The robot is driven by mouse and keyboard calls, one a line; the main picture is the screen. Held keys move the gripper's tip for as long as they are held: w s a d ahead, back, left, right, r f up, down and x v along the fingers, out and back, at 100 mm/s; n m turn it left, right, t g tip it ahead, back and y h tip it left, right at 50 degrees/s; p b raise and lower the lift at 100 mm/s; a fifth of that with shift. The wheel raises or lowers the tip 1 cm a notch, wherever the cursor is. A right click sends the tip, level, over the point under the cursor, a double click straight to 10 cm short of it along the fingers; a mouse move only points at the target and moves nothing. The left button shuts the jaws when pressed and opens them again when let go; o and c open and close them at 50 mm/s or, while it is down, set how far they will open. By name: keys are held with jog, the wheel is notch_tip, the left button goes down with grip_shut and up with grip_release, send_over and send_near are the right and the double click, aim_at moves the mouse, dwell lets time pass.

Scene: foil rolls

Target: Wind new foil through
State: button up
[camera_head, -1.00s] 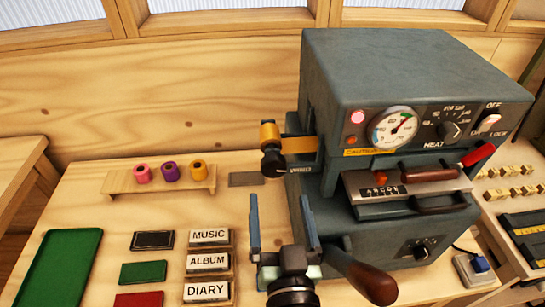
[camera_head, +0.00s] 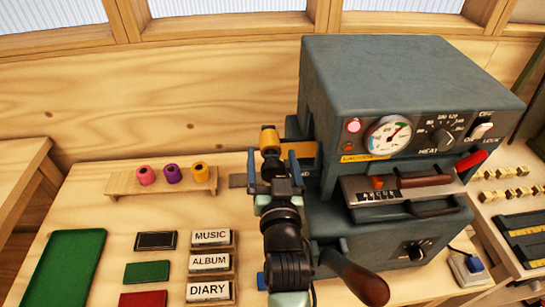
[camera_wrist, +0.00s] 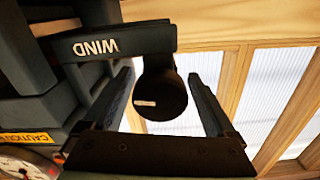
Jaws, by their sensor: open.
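The dark grey foil machine (camera_head: 410,85) stands on the right of the bench. A gold foil roll (camera_head: 268,137) sits at its left side, with a strip of gold foil (camera_head: 304,150) running to the machine. Below the roll is a black winding knob (camera_wrist: 162,100), under an arm marked WIND (camera_wrist: 95,47) in the wrist view. My gripper (camera_head: 272,160) is open, with one finger on each side of the knob. Gaps show beside the knob in the wrist view.
A lever with a brown handle (camera_head: 366,284) juts from the machine's lower front. Blocks marked MUSIC (camera_head: 211,236), ALBUM (camera_head: 209,262) and DIARY (camera_head: 208,290) lie left of my arm. Bench space between rack and blocks is clear.

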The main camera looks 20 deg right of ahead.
jog(key=c, duration=1.4)
jog(key=shift+m, duration=0.4)
jog(key=m+p, duration=0.2)
jog(key=m, duration=0.3)
jog(key=shift+d+m, duration=0.1)
jog(key=shift+m, duration=0.3)
jog(key=shift+o, duration=0.2)
jog(key=m+p, duration=0.2)
jog(key=m, duration=0.1)
jog(key=shift+m, duration=0.4)
jog(key=shift+f+m, duration=0.2)
jog(key=shift+m, duration=0.2)
